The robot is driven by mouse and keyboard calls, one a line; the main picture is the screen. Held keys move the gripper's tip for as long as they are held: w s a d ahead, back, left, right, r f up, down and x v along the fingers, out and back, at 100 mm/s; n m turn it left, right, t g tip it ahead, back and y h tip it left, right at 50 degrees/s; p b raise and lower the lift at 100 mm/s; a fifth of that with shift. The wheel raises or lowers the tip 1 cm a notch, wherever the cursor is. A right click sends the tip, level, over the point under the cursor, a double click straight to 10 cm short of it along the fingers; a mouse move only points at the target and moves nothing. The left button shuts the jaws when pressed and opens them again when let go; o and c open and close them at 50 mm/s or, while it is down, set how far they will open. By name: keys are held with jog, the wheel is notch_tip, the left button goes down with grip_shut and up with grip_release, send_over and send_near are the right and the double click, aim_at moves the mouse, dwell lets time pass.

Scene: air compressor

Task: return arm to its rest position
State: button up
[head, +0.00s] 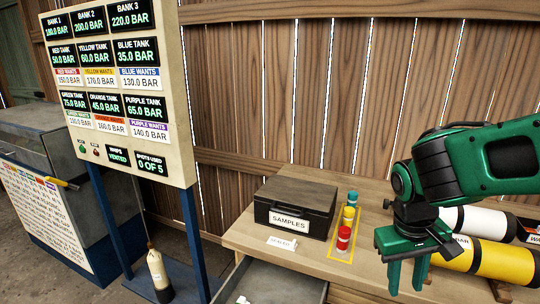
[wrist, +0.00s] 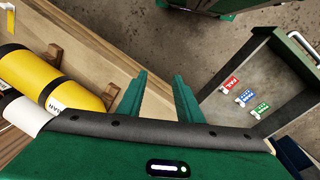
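My gripper (head: 407,278) is green and hangs from my green and black arm at the right of the head view, pointing down. In the wrist view its two fingers (wrist: 158,88) stand apart with nothing between them. It is over the front right part of the wooden workbench (head: 262,244), in front of the yellow cylinder (head: 489,262) and apart from it. In the wrist view the open drawer (wrist: 216,122) lies to the right of the fingers.
A black SAMPLES box (head: 294,205) and red, yellow and teal-capped small containers (head: 343,238) stand on the bench. A white cylinder (head: 482,223) lies behind the yellow one. The drawer holds red, blue and green tags (wrist: 245,97). A readout board (head: 120,90) stands left.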

jog(key=s+d+r+m+y, duration=0.2)
jog(key=s+d+m, duration=0.4)
jog(key=s+d, duration=0.6)
jog(key=shift+s+d+r+m, duration=0.15)
jog(key=shift+s+r+m, duration=0.2)
jog(key=shift+m, duration=0.05)
jog(key=shift+w+f, duration=0.25)
jog(key=shift+w, duration=0.35)
